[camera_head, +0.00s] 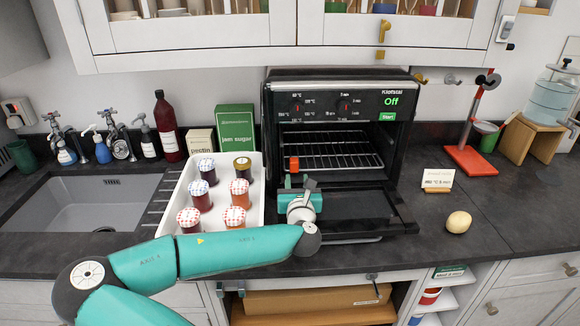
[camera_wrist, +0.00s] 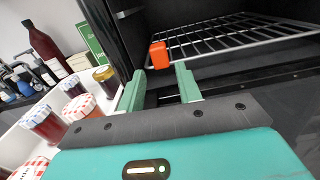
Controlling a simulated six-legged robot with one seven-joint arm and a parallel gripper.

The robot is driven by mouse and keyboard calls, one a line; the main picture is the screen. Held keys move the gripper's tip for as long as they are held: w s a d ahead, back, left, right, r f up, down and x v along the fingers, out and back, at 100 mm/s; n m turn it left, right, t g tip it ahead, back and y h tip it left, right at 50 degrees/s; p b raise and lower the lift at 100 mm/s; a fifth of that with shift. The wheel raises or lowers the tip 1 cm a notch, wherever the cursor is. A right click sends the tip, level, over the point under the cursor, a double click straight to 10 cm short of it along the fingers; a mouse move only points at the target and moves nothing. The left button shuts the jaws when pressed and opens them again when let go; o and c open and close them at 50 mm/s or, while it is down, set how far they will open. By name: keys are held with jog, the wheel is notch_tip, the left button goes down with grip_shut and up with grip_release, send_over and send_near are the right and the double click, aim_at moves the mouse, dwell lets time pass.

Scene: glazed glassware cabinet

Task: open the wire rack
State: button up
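The wire rack (camera_head: 335,156) is a metal grid inside the black oven (camera_head: 272,120), whose door (camera_head: 365,205) is folded down flat. An orange tab (camera_head: 294,164) sits at the rack's front left. In the wrist view the rack (camera_wrist: 235,38) spreads across the upper right, and the orange tab (camera_wrist: 159,55) is just beyond my fingertips. My gripper (camera_head: 298,182) is over the left part of the door, in front of the tab. In the wrist view my gripper (camera_wrist: 161,70) is open, its two green fingers apart with nothing between them.
A white tray (camera_head: 256,215) of several lidded jars stands left of the oven, close to my arm. A yellow potato-like object (camera_head: 458,222) and a small sign (camera_head: 437,178) are on the counter to the right.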

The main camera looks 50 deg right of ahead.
aim_at(294, 167)
jog(key=shift+w+f, duration=0.2)
jog(key=shift+w, duration=0.25)
jog(key=shift+d, duration=0.3)
jog(key=x, duration=0.6)
jog(key=shift+w+d+r, duration=0.1)
jog(key=shift+w+d, duration=0.1)
jog(key=shift+d, duration=0.1)
jog(key=shift+w, duration=0.1)
grip_shut()
